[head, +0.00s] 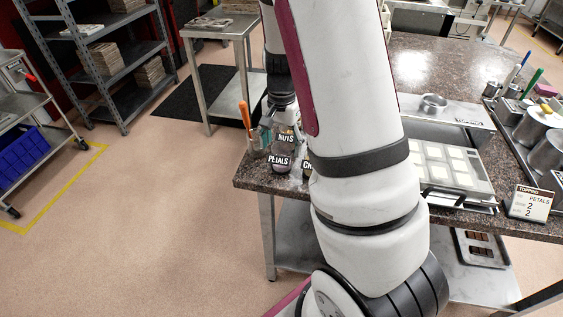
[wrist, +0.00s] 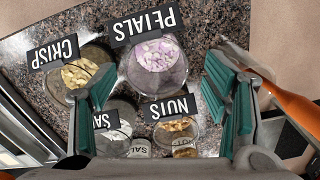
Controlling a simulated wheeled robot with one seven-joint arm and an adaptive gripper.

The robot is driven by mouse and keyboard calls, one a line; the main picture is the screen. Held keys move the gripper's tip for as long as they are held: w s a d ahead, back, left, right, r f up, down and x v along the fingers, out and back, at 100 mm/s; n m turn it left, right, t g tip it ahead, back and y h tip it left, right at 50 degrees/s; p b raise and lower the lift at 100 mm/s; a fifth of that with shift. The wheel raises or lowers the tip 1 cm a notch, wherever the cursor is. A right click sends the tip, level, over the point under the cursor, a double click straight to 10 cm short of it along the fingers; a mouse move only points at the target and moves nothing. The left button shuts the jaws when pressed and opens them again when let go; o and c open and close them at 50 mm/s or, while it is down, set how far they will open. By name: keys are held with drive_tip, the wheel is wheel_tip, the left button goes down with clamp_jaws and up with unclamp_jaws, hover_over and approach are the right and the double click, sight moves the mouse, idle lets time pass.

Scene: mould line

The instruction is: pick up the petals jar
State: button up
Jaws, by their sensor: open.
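The petals jar (head: 279,162) stands near the left corner of the granite table in the head view, with a black PETALS label. In the wrist view the petals jar (wrist: 158,66) is seen from above with pale purple and white pieces inside, its label upside down. My gripper (wrist: 160,82) is open above the jars. Its two teal-padded fingers lie to the left and right of the petals jar in the picture, with nothing held. In the head view my gripper (head: 272,118) is partly hidden behind the jars and arm.
Close by stand the nuts jar (wrist: 174,125), the crisp jar (wrist: 75,75) and another partly hidden jar (wrist: 113,122). An orange-handled tool (head: 245,114) stands left of the jars. A tray with pale squares (head: 450,166) and a topping sign (head: 530,203) are to the right.

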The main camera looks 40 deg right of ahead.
wheel_tip(320, 180, down, 5)
drive_tip(key=shift+s+r, duration=0.1)
drive_tip(key=shift+s, duration=0.05)
drive_tip(key=c, duration=1.3)
